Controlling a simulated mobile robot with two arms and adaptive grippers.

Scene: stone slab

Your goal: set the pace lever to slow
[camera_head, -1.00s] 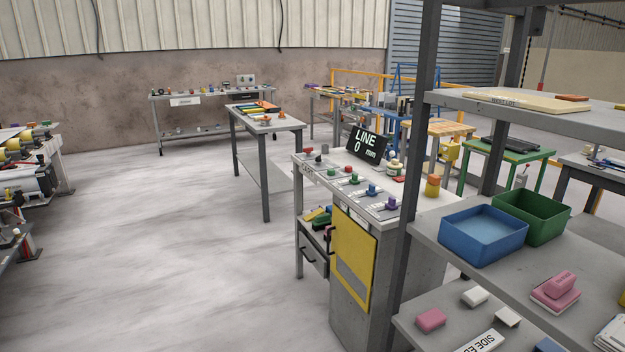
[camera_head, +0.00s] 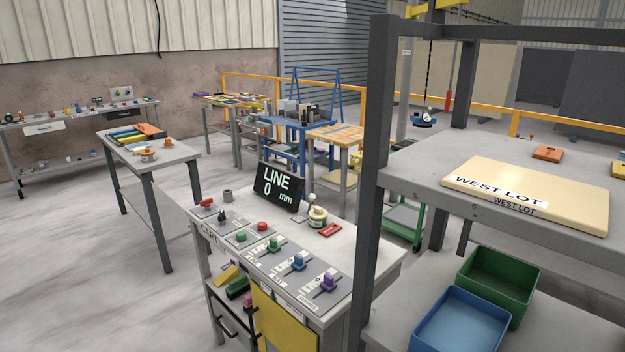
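A grey control bench (camera_head: 350,246) stands at the lower middle of the head view. On its top is a row of controls: a green button (camera_head: 241,236), a red button (camera_head: 263,226), and levers with a green knob (camera_head: 274,244), a blue knob (camera_head: 298,262) and a purple knob (camera_head: 327,283). Their labels are too small to read, so I cannot tell which is the pace lever or its setting. A black display (camera_head: 279,188) behind them reads "LINE 0 mm". Neither of my grippers is in view.
A dark post (camera_head: 374,180) and grey shelf (camera_head: 425,185) stand close on the right, with a "WEST LOT" board (camera_head: 530,192), a blue bin (camera_head: 460,322) and a green bin (camera_head: 497,285). Another table (camera_head: 165,155) stands behind left. The floor (camera_head: 80,270) at left is clear.

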